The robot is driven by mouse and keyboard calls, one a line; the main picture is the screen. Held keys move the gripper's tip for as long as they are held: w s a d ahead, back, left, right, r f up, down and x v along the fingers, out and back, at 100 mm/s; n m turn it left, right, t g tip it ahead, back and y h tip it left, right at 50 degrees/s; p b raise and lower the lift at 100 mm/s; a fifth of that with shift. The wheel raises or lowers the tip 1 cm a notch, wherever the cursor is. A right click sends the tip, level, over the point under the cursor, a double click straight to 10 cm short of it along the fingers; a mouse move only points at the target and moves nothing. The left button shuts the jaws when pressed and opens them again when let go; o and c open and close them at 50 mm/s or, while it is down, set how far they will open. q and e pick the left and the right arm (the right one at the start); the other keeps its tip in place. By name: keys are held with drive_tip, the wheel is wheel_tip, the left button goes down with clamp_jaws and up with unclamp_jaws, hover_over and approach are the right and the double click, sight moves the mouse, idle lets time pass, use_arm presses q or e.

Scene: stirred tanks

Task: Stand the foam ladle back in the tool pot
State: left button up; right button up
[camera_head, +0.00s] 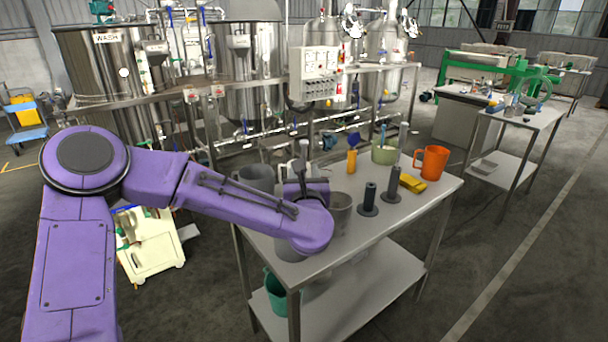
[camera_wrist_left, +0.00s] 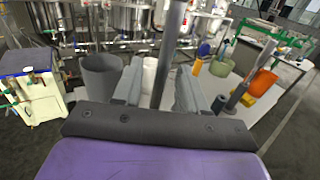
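My left gripper (camera_wrist_left: 160,88) reaches low over the steel table, mostly hidden behind its own wrist in the head view. In the left wrist view its fingers are apart, with a slim grey shaft (camera_wrist_left: 170,50) upright and slightly tilted between them. A gap shows beside the shaft. A dark upright shaft (camera_head: 303,158) also shows above the gripper in the head view; it may be the ladle's handle, and no ladle bowl is visible. An olive-green pot (camera_head: 384,154) holding thin tools stands at the table's back right, and also shows in the left wrist view (camera_wrist_left: 221,66). My right gripper is out of view.
Grey pots (camera_head: 257,179) (camera_head: 340,215) stand near my wrist. Two dark cylinders on round bases (camera_head: 369,198) (camera_head: 393,186), a yellow bottle (camera_head: 352,161), a yellow block (camera_head: 412,183) and an orange mug (camera_head: 432,162) crowd the right side. The table's front right corner is clear.

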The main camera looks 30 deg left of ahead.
use_arm(q)
drive_tip(key=shift+r, duration=0.1)
drive_tip(key=b+v, duration=0.4)
drive_tip(key=v, duration=0.8)
drive_tip(key=s+d+f+m+g+h, duration=0.1)
drive_tip(key=s+f+m+g+h, duration=0.15)
drive_tip(key=f+m, duration=1.15)
drive_tip(key=s+f+m+g+h, duration=0.3)
drive_tip(key=f+m, duration=0.6)
drive_tip(key=f, duration=1.1)
drive_tip(key=s+a+f+m+g, duration=0.2)
drive_tip(key=s+f+m, duration=0.4)
drive_tip(key=s, duration=0.5)
drive_tip(key=s+a+f+m+g+h, duration=0.1)
drive_tip(key=s+a+f+m+g, duration=0.1)
drive_tip(key=s+f+m+g, duration=0.2)
drive_tip(key=s+f+m, duration=0.3)
drive_tip(key=s+f, duration=0.1)
drive_tip(key=s, duration=0.3)
drive_tip(key=shift+a, duration=0.2)
